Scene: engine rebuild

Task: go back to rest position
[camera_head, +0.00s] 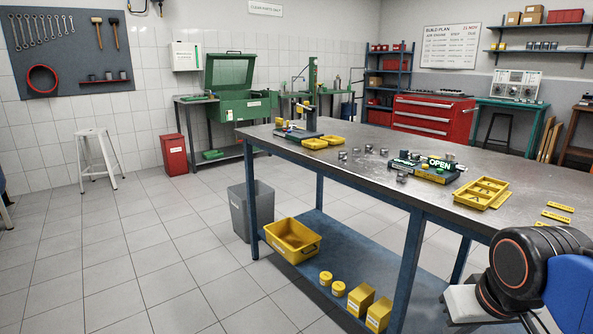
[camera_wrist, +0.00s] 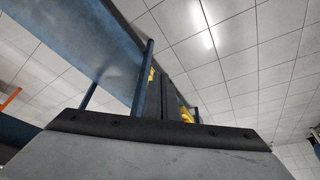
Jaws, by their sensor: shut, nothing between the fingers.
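My gripper (camera_wrist: 166,88) shows in the wrist view as two dark fingers standing close together above the wide dark palm bar. It is shut and empty. It points toward a tiled floor, with blue table legs and a blue shelf close behind it. Small yellow things show just beside the fingers, partly hidden by them. In the head view, parts of my arm show at the lower right, beside the near end of the workbench (camera_head: 330,151). I cannot make out the fingers there.
The tiled floor at left is clear up to a white stool (camera_head: 97,135).

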